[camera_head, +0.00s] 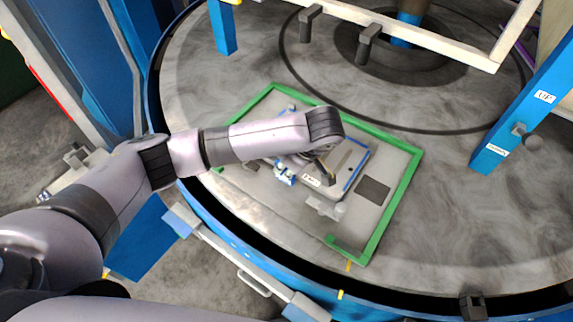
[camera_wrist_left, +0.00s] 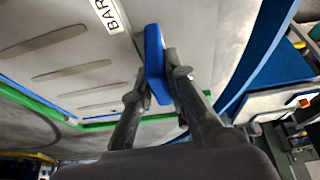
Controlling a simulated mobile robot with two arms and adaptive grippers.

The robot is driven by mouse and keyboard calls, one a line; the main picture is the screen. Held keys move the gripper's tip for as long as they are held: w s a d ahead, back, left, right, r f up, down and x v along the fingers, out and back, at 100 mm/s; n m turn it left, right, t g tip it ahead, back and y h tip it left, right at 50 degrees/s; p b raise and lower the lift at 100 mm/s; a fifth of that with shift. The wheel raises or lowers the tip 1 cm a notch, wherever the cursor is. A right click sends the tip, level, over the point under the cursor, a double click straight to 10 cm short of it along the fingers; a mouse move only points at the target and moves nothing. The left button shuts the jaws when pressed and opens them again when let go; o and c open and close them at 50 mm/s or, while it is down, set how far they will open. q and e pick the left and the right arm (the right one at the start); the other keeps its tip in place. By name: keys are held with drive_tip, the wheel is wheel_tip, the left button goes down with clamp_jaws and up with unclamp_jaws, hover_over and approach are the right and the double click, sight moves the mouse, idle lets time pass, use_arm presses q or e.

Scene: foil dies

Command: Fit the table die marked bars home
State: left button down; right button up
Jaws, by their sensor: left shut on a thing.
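The bars die (camera_head: 343,172) is a pale grey plate with dark slots and a blue edge. It lies within the green frame (camera_head: 395,205) on the round grey table (camera_head: 470,235). In the left wrist view the die (camera_wrist_left: 75,60) shows several long slots and a label reading "BAR", cut off at the picture's edge. My left gripper (camera_head: 296,165) is over the die's near left side, partly hidden by my wrist. In the left wrist view its fingers (camera_wrist_left: 160,80) are shut on a blue tab (camera_wrist_left: 154,60) at the die's edge. My right gripper is not in view.
A dark square patch (camera_head: 373,190) and a grey clamp-like piece (camera_head: 326,207) lie inside the green frame, right of and below the die. A blue post (camera_head: 525,110) stands at the right, and a pale beam (camera_head: 420,38) crosses above the table.

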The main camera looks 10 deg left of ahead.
use_arm(q)
drive_tip(key=shift+w+f, duration=0.1)
drive_tip(key=shift+f, duration=0.75)
drive_tip(key=c, duration=1.5)
unclamp_jaws()
drive_tip(key=shift+f, duration=0.1)
drive_tip(key=shift+s+f, duration=0.1)
drive_tip(key=shift+s, duration=0.1)
drive_tip(key=shift+v, duration=6.1)
drive_tip(key=shift+w, duration=0.1)
